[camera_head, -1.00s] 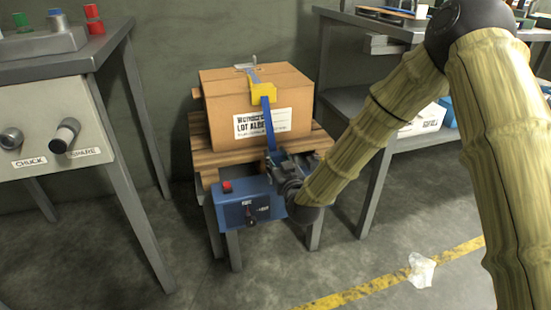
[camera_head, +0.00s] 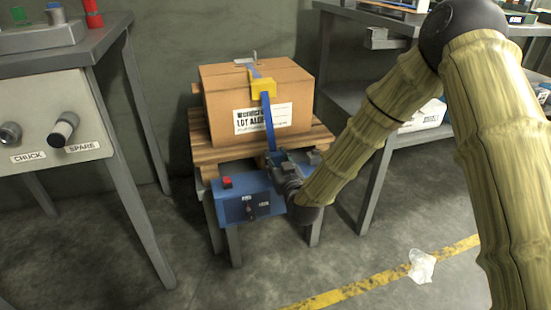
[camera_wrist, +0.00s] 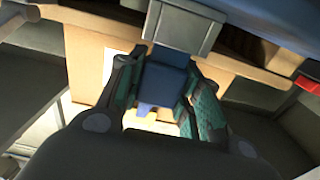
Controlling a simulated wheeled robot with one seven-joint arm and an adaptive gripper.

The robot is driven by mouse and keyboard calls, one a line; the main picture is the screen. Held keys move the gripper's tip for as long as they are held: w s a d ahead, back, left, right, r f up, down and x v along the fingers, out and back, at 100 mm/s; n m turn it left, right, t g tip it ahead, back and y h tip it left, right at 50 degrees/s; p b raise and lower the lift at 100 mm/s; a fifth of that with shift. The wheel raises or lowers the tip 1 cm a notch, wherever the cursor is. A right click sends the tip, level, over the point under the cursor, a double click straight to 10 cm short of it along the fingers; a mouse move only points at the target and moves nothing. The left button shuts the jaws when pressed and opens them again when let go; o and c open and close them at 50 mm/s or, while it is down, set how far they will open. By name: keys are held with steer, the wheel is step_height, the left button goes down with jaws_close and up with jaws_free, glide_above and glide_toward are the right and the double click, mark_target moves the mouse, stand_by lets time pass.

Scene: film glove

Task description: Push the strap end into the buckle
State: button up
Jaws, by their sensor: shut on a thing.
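The blue strap (camera_head: 268,122) runs from a yellow corner guard (camera_head: 263,86) down the front of the cardboard box (camera_head: 220,105) to my gripper (camera_head: 283,160). In the wrist view my gripper (camera_wrist: 155,88) has its teal-padded fingers on either side of the dark blue strap end (camera_wrist: 163,85) and is shut on it. A grey metal block, seemingly the buckle (camera_wrist: 185,22), lies right beyond the strap end. The two look touching or nearly so; I cannot tell whether the end is inside. In the head view my gripper hides this spot.
The box sits on a wooden pallet (camera_head: 205,158) on a small stand. A blue control box (camera_head: 232,207) with a red button (camera_head: 227,182) is at its front, close to my gripper. A grey bench (camera_head: 60,110) stands left and shelving (camera_head: 385,70) right.

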steer(key=shift+f, duration=0.35)
steer(key=o, duration=1.1)
steer(key=shift+s, duration=0.1)
steer(key=v, duration=1.1)
steer(key=shift+s+d, duration=0.2)
steer(key=shift+s, duration=0.15)
